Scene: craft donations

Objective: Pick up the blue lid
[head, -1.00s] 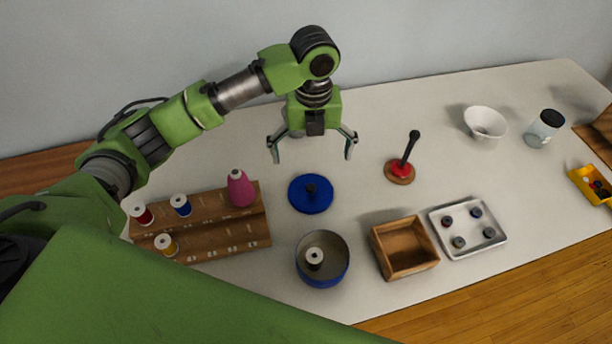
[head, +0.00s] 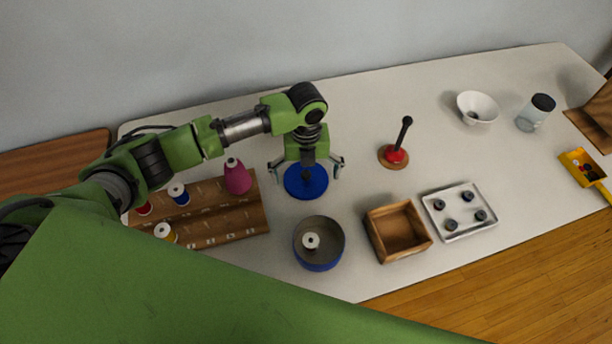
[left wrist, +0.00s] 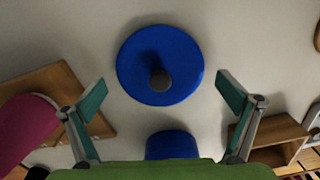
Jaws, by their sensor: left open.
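The blue lid (head: 306,184) is a flat round disc with a dark knob, lying on the white table behind the blue round tin. It also shows in the left wrist view (left wrist: 185,65), ahead of the fingers. My left gripper (head: 306,170) is open above the lid, its fingers spread to either side of it. In the left wrist view the two green-padded fingers (left wrist: 163,100) are apart with nothing between them. The lid's knob is mostly hidden by the gripper in the head view. My right gripper is not in view.
The blue tin (head: 319,262) holds a white spool. A wooden thread rack (head: 225,225) with a pink cone (head: 237,177) stands to the left. A wooden box (head: 375,243), a white tray (head: 457,228) and a red-based stamp-like tool (head: 395,156) are to the right. A white bowl (head: 478,105) stands farther back.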

